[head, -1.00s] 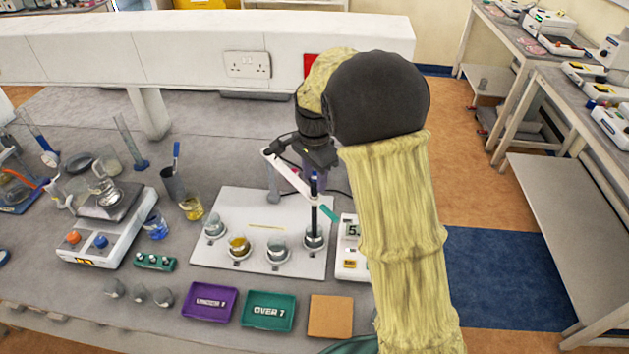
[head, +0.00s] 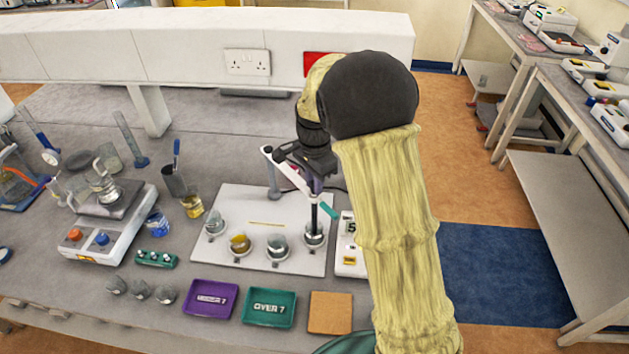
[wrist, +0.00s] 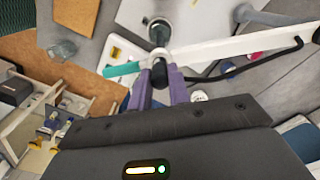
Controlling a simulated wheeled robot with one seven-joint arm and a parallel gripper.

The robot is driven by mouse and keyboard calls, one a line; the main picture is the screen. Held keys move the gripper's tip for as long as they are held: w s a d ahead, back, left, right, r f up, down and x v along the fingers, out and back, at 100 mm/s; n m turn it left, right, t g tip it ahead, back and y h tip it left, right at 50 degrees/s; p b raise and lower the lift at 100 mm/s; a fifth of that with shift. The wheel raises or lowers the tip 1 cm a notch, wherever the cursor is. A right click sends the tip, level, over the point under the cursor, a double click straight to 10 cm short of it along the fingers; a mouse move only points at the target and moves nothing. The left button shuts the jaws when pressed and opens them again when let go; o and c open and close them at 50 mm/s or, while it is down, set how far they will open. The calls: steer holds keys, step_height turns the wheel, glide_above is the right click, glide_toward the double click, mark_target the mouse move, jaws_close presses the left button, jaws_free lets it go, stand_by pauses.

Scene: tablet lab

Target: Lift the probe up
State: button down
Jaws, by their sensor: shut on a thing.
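The probe (head: 314,217) is a dark upright rod whose lower end is in the rightmost beaker (head: 313,236) on the white board. My gripper (head: 317,187) is at the top of the probe, its purple fingers shut on it. In the wrist view, the gripper (wrist: 160,84) has its fingers on either side of the dark probe top (wrist: 160,68). A white holder arm (wrist: 235,46) runs right from the probe there, with a teal piece (wrist: 122,69) on the left. The rod's lower tip is hard to make out.
The white board (head: 207,250) carries several beakers. A white meter (head: 349,255) stands close to the right of the probe. A purple tray (head: 209,299), a green tray (head: 269,307) and a tan square (head: 330,312) lie in front. A white shelf (head: 190,45) crosses behind.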

step_height(320, 180, up, 8)
steer(key=p, duration=0.5)
steer(key=shift+w, duration=0.15)
steer(key=c, duration=1.5)
jaws_free()
steer(key=shift+o, duration=0.9)
step_height(320, 180, up, 17)
steer(key=b, duration=0.3)
steer(key=shift+r, duration=0.2)
